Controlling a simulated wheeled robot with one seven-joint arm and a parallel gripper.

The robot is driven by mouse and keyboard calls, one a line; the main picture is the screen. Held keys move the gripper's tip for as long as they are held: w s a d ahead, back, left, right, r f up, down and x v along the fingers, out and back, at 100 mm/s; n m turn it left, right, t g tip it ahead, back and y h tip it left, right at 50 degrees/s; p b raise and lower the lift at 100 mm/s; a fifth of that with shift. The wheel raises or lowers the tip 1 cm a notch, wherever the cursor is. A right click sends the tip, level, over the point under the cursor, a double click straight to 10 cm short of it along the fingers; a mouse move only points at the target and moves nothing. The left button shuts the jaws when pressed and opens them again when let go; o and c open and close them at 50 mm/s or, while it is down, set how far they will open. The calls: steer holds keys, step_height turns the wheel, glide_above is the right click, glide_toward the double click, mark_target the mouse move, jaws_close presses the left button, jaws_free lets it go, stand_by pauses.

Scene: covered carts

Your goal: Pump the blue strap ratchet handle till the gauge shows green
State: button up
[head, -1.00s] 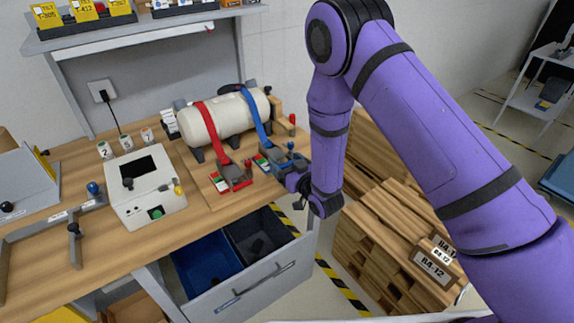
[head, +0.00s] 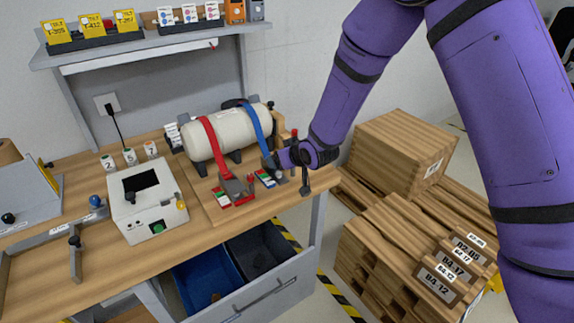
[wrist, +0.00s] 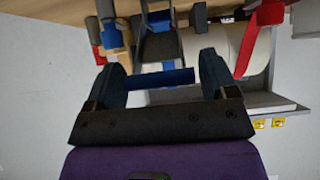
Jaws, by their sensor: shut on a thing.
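The blue strap (head: 257,125) runs over a white tank (head: 233,128) and down to its ratchet at the right of the wooden board. My gripper (head: 284,160) is at that ratchet and covers much of it. In the wrist view my gripper (wrist: 168,76) has its two fingers on either side of a blue handle bar (wrist: 168,79) and is shut on it. The gauge (head: 265,179) with coloured bands lies just left of my gripper; its reading is too small to tell.
Beside it are a red strap (head: 213,145), its ratchet (head: 236,187) and its red-edged gauge (head: 221,197). A white box (head: 140,200) with a dark screen stands left on the bench. An open drawer (head: 255,300) juts out below. Wooden crates and pallets (head: 400,250) stand on the right.

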steer(key=shift+w+a+r+g, duration=0.15)
steer(key=shift+w+r+g, duration=0.15)
steer(key=shift+r, duration=0.05)
steer(key=shift+w+a+r, duration=0.25)
steer(key=shift+w+r, duration=0.05)
steer(key=shift+r, duration=0.15)
steer(key=shift+w+a+r, duration=0.45)
steer(key=shift+w+r, duration=0.1)
steer(key=shift+w, duration=0.1)
steer(key=shift+w+a+r, duration=0.4)
steer(key=shift+w+r, duration=0.1)
steer(key=shift+w, duration=0.15)
steer(key=o, duration=1.2)
steer(key=v, duration=1)
steer(key=shift+s+r, duration=0.25)
steer(key=shift+s, duration=0.05)
